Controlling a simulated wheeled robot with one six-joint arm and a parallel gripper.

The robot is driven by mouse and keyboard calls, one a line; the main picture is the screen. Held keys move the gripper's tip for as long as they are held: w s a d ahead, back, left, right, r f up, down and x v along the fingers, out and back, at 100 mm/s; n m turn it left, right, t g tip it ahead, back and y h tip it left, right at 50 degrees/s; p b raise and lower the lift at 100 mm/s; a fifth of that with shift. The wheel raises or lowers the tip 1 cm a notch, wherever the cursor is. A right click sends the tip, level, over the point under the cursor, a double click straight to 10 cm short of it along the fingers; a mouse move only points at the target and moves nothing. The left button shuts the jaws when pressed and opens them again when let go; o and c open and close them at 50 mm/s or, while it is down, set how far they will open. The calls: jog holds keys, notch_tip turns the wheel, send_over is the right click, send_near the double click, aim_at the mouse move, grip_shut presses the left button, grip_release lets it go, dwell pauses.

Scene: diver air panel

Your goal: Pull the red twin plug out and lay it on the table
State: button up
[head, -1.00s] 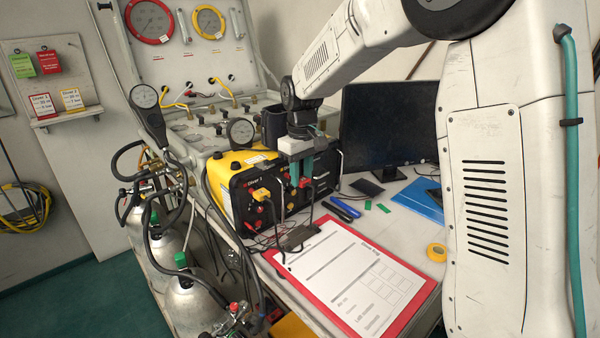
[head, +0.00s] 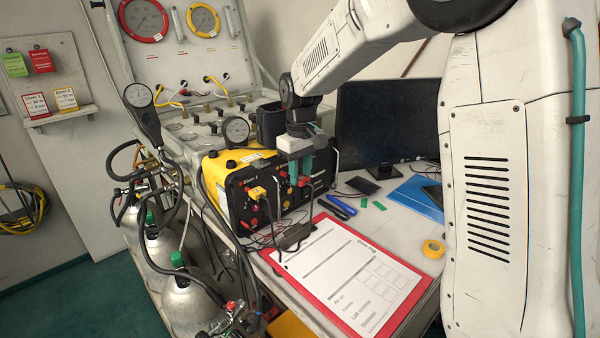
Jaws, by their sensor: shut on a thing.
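The red twin plug (head: 303,181) sits between the teal fingertips of my gripper (head: 301,172), in front of the black face of the yellow-and-black box (head: 232,196). My gripper is shut on it and reaches down from above. The fingers hide much of the plug, and I cannot tell whether its pins are still in the sockets. A yellow plug (head: 257,193) sits in the same face, to the left. The table (head: 395,218) carries the box and has bare patches to the right.
A clipboard with a red edge (head: 352,275) covers the table in front of the box. A monitor (head: 386,118) stands behind. Black cables hang before the box.

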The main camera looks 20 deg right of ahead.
send_near(361, 226)
jog(key=shift+w+a+f, duration=0.2)
jog(key=shift+a+f, duration=0.1)
jog(key=shift+a, duration=0.15)
jog(key=shift+w+a+f, duration=0.2)
jog(key=shift+a+f, duration=0.05)
jog(key=shift+a, duration=0.15)
jog(key=shift+s+d+f, duration=0.25)
jog(key=shift+d+f, duration=0.1)
jog(key=shift+d, duration=0.15)
jog(key=shift+s+d+f, duration=0.2)
jog(key=shift+d+f, duration=0.1)
jog(key=shift+d, duration=0.2)
jog(key=shift+a+f, duration=0.15)
jog(key=shift+f, duration=1.75)
jog(key=shift+f, duration=0.25)
jog(key=o, duration=1.1)
jog(key=shift+o, duration=0.2)
notch_tip(361, 226, up, 8)
